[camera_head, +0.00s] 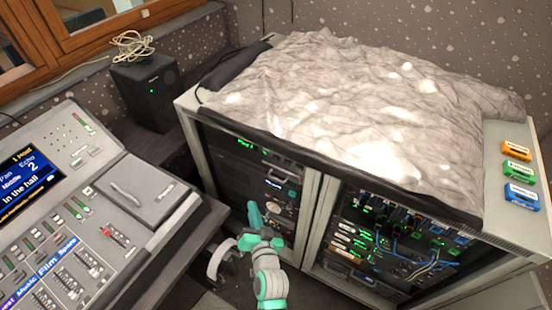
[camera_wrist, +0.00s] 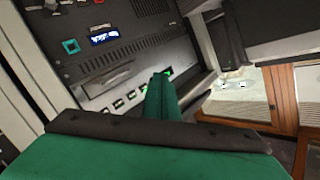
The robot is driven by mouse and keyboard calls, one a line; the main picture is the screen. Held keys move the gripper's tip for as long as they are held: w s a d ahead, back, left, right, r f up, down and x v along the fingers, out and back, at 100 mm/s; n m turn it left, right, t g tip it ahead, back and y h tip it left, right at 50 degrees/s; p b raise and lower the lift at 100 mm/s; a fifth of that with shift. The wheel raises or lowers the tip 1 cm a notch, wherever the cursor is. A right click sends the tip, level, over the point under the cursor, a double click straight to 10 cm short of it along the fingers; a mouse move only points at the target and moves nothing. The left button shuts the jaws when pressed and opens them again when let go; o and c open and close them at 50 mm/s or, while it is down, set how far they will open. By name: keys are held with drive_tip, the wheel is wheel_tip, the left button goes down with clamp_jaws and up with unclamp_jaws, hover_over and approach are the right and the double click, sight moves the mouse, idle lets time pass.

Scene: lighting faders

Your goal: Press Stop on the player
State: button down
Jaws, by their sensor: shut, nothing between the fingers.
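My gripper (camera_head: 253,210) is shut and empty, its green fingers held together in front of the rack's left bay. In the wrist view the closed fingers (camera_wrist: 161,90) point at a dark equipment front. That front has a small blue-lit display (camera_wrist: 104,37), a teal-framed square button (camera_wrist: 70,46), a slot-like tray (camera_wrist: 108,80) and a row of small light buttons (camera_wrist: 125,100) near the fingertips. In the head view a lit blue display (camera_head: 274,184) shows in the left bay. I cannot read any button label, so I cannot tell which is Stop. Contact with the panel is unclear.
The rack cabinet (camera_head: 312,215) has a grey cloth (camera_head: 340,110) over its top. Its right bay holds cabled units (camera_head: 385,240). A mixing console (camera_head: 150,200) stands at the left, with a black speaker (camera_head: 146,90) behind it. Three coloured blocks (camera_head: 518,172) lie at the right.

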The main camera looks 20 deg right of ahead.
sight(276, 158)
drive_tip(key=w+d+r, duration=0.3)
drive_tip(key=w+d, duration=0.1)
drive_tip(key=w, duration=0.1)
drive_tip(key=shift+w+r, duration=0.25)
drive_tip(key=shift+w, duration=0.05)
drive_tip(key=shift+d, duration=0.1)
drive_tip(key=w+d, duration=0.5)
drive_tip(key=d, duration=0.1)
drive_tip(key=shift+w+d, duration=0.15)
drive_tip(key=shift+d, duration=0.25)
drive_tip(key=shift+w, duration=0.2)
drive_tip(key=shift+s+a, duration=0.15)
idle(0.6)
